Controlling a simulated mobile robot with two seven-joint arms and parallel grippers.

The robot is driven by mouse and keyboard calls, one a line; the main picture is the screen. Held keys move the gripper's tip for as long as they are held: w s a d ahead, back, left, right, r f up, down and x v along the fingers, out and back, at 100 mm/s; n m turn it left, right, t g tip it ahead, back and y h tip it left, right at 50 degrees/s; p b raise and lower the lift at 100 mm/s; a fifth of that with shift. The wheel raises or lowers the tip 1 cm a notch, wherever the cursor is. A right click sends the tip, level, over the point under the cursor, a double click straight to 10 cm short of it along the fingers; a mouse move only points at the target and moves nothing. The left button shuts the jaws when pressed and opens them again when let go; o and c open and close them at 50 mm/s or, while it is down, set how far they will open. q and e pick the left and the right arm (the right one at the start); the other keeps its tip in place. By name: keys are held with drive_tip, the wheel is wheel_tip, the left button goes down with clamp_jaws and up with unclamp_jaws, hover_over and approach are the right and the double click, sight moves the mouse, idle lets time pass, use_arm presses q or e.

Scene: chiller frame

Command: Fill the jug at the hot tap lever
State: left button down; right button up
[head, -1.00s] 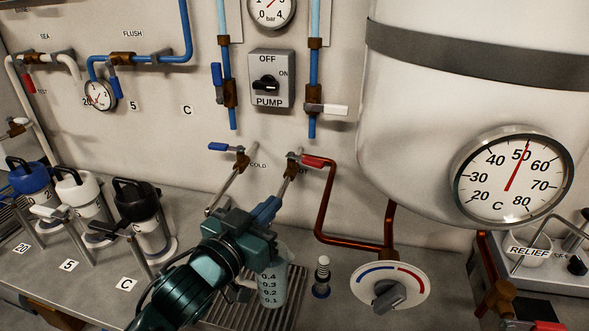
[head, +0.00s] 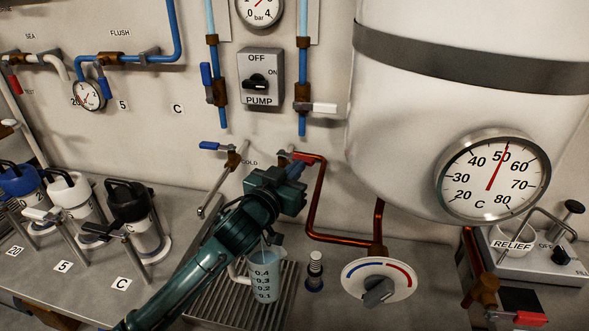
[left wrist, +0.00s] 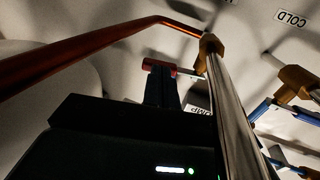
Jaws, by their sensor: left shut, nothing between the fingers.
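The clear jug (head: 265,284), marked 0.1 to 0.4, stands upright on the drip grate below the hot tap. Its water level is hard to tell. The red hot tap lever (head: 304,157) is partly hidden behind my left gripper (head: 295,168), which is shut and empty. In the left wrist view the red lever (left wrist: 158,66) lies right at the tips of my left gripper (left wrist: 161,78); I cannot tell whether they touch. The hot spout (left wrist: 236,115) runs beside the fingers there; in the head view my gripper hides it. My right gripper is not in view.
The blue cold tap lever (head: 210,146) is left of the hot one. A copper pipe (head: 314,205) runs down just right of my gripper. A temperature dial (head: 379,283) and a small dark-and-white fitting (head: 314,271) stand right of the drip grate (head: 222,300).

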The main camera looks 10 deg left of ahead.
drive_tip(key=shift+a+f+b, duration=0.1)
drive_tip(key=shift+f+b, duration=0.2)
drive_tip(key=shift+b, duration=0.1)
drive_tip(key=shift+r+p, duration=0.3)
drive_tip(key=shift+r, duration=0.1)
drive_tip(key=shift+s+r+p, duration=0.15)
drive_tip(key=shift+r+p, duration=0.1)
drive_tip(key=shift+p, duration=0.1)
use_arm(q)
drive_tip(key=shift+w+d+r+n+t+y, duration=0.15)
drive_tip(key=shift+w+d+r+n+y, duration=0.05)
drive_tip(key=shift+w+d+n+y, duration=0.2)
drive_tip(key=shift+w+d+r+n+t+y, duration=0.15)
drive_tip(key=shift+w+d+n+y, duration=0.15)
drive_tip(key=shift+w+d+y, duration=0.2)
use_arm(e)
drive_tip(key=shift+s+f, duration=0.15)
drive_tip(key=shift+f, duration=0.1)
drive_tip(key=shift+s, duration=0.1)
